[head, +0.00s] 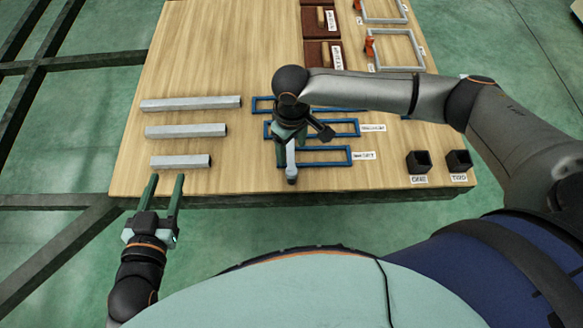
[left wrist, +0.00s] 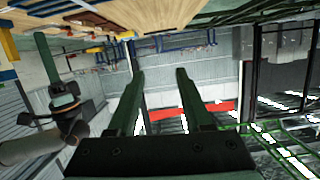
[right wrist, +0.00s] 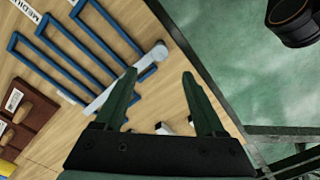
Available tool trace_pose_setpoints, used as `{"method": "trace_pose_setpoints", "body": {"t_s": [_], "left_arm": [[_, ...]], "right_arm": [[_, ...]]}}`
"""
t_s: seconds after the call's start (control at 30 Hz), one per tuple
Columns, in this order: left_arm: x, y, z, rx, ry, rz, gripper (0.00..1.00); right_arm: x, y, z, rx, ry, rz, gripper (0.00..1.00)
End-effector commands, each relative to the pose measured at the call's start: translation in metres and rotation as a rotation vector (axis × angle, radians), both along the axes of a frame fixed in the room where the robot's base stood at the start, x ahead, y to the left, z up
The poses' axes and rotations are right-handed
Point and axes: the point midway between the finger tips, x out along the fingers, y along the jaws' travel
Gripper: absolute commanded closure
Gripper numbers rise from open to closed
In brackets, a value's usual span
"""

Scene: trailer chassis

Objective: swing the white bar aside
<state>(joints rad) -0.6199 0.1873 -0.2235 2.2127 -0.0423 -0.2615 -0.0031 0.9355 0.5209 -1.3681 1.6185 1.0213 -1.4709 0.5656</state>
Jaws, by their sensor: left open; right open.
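The white bar (head: 291,170) lies across the blue frames, its rounded end near the table's front edge. The right wrist view shows the white bar (right wrist: 97,104) running diagonally, with its round end just beyond my fingertips; its lower part passes behind one finger. My right gripper (right wrist: 158,76) is open and empty above the bar. In the head view my right gripper (head: 298,140) hides the bar's far part. I cannot tell whether a finger touches it. My left gripper (head: 167,180) is open and empty at the table's front edge, near the shortest grey bar (head: 180,162).
Two longer grey bars (head: 185,131) lie behind the shortest one on the wooden table (head: 215,60). Blue frames (head: 335,155) with labels lie under my right arm. Two black cups (head: 418,162) stand at the front right. Brown blocks (head: 322,55) and pale frames (head: 395,50) are at the back.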

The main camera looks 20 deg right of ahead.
Motion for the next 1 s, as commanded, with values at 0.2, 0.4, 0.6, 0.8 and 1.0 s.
{"method": "trace_pose_setpoints", "body": {"t_s": [0.2,0.4,0.6,0.8,1.0], "left_arm": [[0.012,-0.001,0.045,-0.001,-0.195,-0.016,0.5],[0.014,-0.003,0.089,-0.002,-0.377,-0.037,0.5],[0.008,-0.006,0.133,-0.005,-0.559,-0.063,0.5],[-0.006,-0.01,0.174,-0.006,-0.741,-0.092,0.5],[-0.024,-0.014,0.207,-0.008,-0.897,-0.123,0.5]], "right_arm": [[0.0,0.0,-0.026,0.0,-0.001,0.001,0.28],[0.0,0.0,-0.046,0.0,-0.001,0.001,0.28],[0.0,0.0,-0.066,0.0,-0.001,0.002,0.28],[0.0,0.0,-0.085,0.0,-0.001,0.002,0.28],[0.0,0.0,-0.1,0.0,-0.001,0.002,0.28]]}}
